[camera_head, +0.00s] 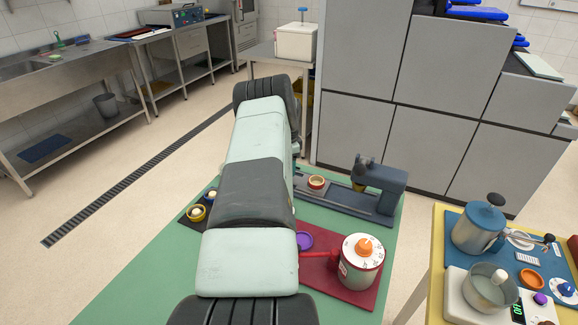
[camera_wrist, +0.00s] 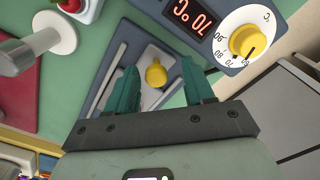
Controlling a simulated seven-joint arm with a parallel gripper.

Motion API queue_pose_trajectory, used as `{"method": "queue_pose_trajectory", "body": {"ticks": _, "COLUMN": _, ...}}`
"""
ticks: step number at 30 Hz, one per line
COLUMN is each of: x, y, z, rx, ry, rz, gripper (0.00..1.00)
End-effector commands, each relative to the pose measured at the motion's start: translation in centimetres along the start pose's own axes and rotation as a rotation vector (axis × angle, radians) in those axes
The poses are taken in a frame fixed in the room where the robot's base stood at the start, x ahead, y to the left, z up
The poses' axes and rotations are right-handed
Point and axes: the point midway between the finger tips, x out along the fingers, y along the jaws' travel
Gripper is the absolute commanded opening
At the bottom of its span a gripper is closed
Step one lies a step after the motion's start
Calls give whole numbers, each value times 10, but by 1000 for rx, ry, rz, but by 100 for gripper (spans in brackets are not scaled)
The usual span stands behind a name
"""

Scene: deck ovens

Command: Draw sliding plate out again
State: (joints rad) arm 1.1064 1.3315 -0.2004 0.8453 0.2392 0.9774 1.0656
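The sliding plate (camera_wrist: 152,99) is a grey plate with a round yellow knob (camera_wrist: 156,74), seen in the wrist view in a blue-grey housing. My gripper (camera_wrist: 160,68) has two teal fingers spread apart, one on each side of the knob. Gaps show between the knob and both fingers, and nothing is held. How far the fingertips are above the plate I cannot tell. Beside the plate is a panel with a red display (camera_wrist: 190,14) reading about 70 °C and a yellow dial (camera_wrist: 249,41). In the head view my arm hides the gripper and the plate.
In the head view, a blue-grey device (camera_head: 380,183) with a long base stands on the green table (camera_head: 130,262). A white pot with an orange knob (camera_head: 364,246) stands on a red mat (camera_head: 357,298). A yellow side table (camera_head: 437,235) holds more equipment at right.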

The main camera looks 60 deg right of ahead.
Motion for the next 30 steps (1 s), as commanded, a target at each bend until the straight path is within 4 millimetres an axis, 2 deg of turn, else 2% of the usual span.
{"method": "queue_pose_trajectory", "body": {"ticks": 6, "x": 0, "y": 1, "z": -1, "rx": 1, "ry": 1, "rz": 4, "gripper": 53}}
{"method": "queue_pose_trajectory", "body": {"ticks": 10, "x": -10, "y": 1, "z": -2, "rx": 1, "ry": 1, "rz": 3, "gripper": 53}}
{"method": "queue_pose_trajectory", "body": {"ticks": 22, "x": -86, "y": 0, "z": -1, "rx": 0, "ry": 2, "rz": 0, "gripper": 53}}
{"method": "queue_pose_trajectory", "body": {"ticks": 27, "x": -104, "y": 0, "z": -1, "rx": 0, "ry": 1, "rz": 1, "gripper": 53}}
{"method": "queue_pose_trajectory", "body": {"ticks": 30, "x": -108, "y": 1, "z": 0, "rx": 0, "ry": 0, "rz": 3, "gripper": 53}}
